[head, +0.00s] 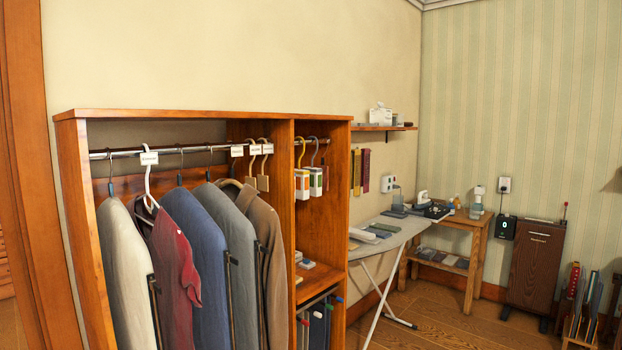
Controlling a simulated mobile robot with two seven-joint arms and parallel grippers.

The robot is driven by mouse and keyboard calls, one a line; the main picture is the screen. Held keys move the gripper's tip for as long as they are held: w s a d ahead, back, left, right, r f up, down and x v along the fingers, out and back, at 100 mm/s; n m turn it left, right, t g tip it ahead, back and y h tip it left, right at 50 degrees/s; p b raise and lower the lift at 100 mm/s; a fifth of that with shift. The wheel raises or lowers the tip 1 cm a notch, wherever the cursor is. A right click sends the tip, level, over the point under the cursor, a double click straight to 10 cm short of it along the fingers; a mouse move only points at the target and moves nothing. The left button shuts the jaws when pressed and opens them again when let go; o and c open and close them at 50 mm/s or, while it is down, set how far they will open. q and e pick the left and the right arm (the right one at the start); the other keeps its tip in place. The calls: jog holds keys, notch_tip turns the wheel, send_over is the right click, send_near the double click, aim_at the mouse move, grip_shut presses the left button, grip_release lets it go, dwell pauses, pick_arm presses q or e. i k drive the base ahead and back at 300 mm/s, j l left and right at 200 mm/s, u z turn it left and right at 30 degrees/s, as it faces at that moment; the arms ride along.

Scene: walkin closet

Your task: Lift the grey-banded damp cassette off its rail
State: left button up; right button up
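Two small white cassettes hang side by side from a short rail (312,140) in the narrow right compartment of the wooden wardrobe. The left cassette (302,184) hangs on a yellow hook and has coloured marks on its face. The right cassette (316,181) hangs on a grey hook and also has coloured marks, with a dark lower part. They are too small to tell for sure which one carries a grey band. Neither of my grippers shows in the head view.
Several garments, including a maroon shirt (172,250), hang left of the wooden divider (282,215). Small items lie on a shelf (309,280) below the cassettes. An ironing board (395,235) stands close on the right. Floor (450,318) shows free farther right.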

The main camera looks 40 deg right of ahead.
aim_at(316, 175)
jog(key=i+l+z, duration=0.2)
jog(key=l, duration=0.25)
jog(key=l+z, duration=0.15)
jog(key=l, duration=0.3)
jog(key=i+l+z, duration=0.2)
jog(key=l, duration=0.2)
jog(key=i+l+z, duration=0.2)
jog(key=l, duration=0.15)
jog(key=i+l+z, duration=0.15)
jog(key=l, duration=0.2)
jog(key=i, duration=0.05)
